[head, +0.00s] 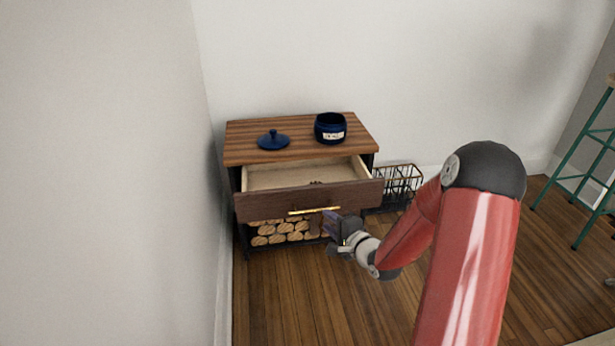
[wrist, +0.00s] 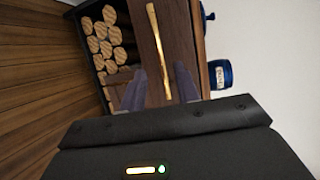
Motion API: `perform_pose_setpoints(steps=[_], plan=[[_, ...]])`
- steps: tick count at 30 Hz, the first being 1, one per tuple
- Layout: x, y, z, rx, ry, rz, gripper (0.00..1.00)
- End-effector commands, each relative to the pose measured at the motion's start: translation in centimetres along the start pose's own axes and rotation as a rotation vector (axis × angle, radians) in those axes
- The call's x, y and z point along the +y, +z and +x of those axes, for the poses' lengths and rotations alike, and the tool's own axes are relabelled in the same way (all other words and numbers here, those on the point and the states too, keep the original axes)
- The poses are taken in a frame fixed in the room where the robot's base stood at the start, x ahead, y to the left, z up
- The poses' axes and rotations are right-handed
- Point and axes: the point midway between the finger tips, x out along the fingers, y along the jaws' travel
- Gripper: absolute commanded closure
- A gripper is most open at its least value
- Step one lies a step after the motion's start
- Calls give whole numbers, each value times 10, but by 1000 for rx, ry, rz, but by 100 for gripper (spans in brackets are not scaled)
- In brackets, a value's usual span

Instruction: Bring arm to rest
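My red arm reaches from the lower right in the head view. My gripper (head: 333,224) is in front of a wooden cabinet (head: 247,152), close to its open drawer (head: 275,205). The drawer has a gold handle (head: 315,211), just left of the gripper. In the wrist view my gripper (wrist: 160,84) shows two dark fingers spread apart, with the gold handle (wrist: 158,50) seen in the gap between them. Nothing is seen clamped in the fingers. I cannot tell whether they touch the drawer front.
A blue jar (head: 330,127) and a blue lid (head: 273,140) sit apart on the cabinet top. Firewood logs (head: 284,233) lie below the drawer. A wire basket (head: 398,186) stands right of the cabinet, and a green stool (head: 586,165) at far right. Wooden floor in front is clear.

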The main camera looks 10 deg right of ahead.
Motion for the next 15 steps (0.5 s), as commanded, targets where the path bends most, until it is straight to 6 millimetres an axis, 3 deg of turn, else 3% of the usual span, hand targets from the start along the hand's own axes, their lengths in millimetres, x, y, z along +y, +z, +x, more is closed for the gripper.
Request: perform_pose_setpoints(steps=[4,8,11,15], plan=[[-7,1,-1,10,29,-55,68],[-30,1,-8,54,138,-245,68],[-56,2,-24,100,267,-448,68],[-94,8,-59,148,453,-701,68]])
